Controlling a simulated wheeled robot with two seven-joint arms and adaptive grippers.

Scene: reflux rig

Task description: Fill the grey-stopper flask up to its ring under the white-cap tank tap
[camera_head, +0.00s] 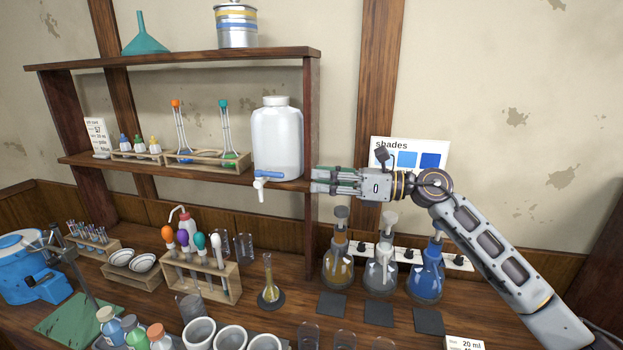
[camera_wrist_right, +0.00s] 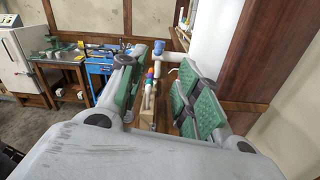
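The white-cap tank (camera_head: 277,140) stands at the right end of the middle shelf. Its tap (camera_head: 261,188) has a blue lever (camera_head: 269,174) and a white spout over the shelf edge. My right gripper (camera_head: 316,180) is open and empty, just right of the tank, pointing left. In the right wrist view the blue lever (camera_wrist_right: 159,47) shows beyond the gap between the fingers (camera_wrist_right: 160,100), apart from them. Three stoppered flasks stand on the bench: amber (camera_head: 338,266), clear (camera_head: 381,268) and blue (camera_head: 426,278). The clear one's stopper looks light grey. My left gripper is out of view.
White cups (camera_head: 232,332) line the front. Dark square pads (camera_head: 379,312) lie before the flasks. The shelf post (camera_head: 311,125) rises beside my gripper.

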